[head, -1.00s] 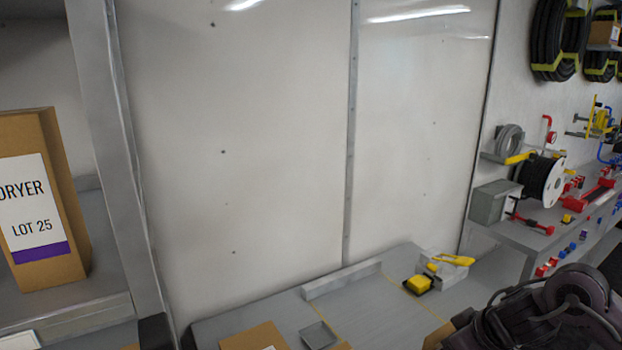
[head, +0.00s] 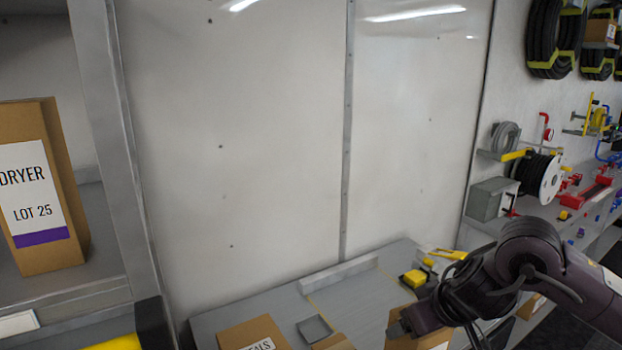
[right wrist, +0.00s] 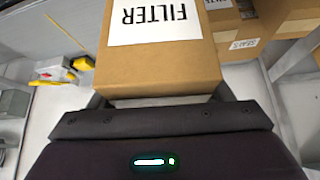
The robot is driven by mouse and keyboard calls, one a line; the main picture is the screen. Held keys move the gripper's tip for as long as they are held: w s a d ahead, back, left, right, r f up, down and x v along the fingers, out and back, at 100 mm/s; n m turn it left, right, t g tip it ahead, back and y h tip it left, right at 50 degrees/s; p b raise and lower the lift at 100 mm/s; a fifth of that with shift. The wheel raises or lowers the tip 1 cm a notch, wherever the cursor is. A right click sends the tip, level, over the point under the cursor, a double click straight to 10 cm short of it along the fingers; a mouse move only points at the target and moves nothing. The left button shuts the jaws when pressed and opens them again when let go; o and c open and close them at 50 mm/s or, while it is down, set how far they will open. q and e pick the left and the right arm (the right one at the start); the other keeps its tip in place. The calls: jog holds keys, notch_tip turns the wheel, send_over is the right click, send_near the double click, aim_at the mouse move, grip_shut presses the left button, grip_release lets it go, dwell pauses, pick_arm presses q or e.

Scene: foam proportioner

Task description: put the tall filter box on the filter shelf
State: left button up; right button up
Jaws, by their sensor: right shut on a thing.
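A brown box labelled FILTER (right wrist: 158,68) fills the upper middle of the right wrist view, its label upside down there. My right gripper (head: 406,326) is shut on it, with a finger along each side in the wrist view. In the head view the held box (head: 400,338) shows only partly at the bottom edge, over the bench. My left gripper is not in view. A shelf (head: 85,298) at the left holds a tall brown box labelled DRYER, LOT 25 (head: 38,190). No shelf label for filters is readable.
A grey bench (head: 225,318) carries a box labelled with letters ending ALS (head: 252,334), a small grey tray (head: 314,328) and a yellow item (head: 414,278). A grey post (head: 105,150) borders the shelf. A side bench with a reel (head: 545,178) stands right.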

jog(key=r, duration=0.1)
jog(key=a+r+m+h, duration=0.1)
jog(key=r+m+b, duration=0.1)
jog(key=r, duration=0.1)
jog(key=shift+s+a, duration=0.15)
jog(key=shift+s, duration=0.1)
jog(key=shift+s+d+r+m+h, duration=0.15)
jog(key=shift+d+r+m+h, duration=0.65)
jog(key=shift+m, duration=0.4)
jog(key=shift+r, duration=0.1)
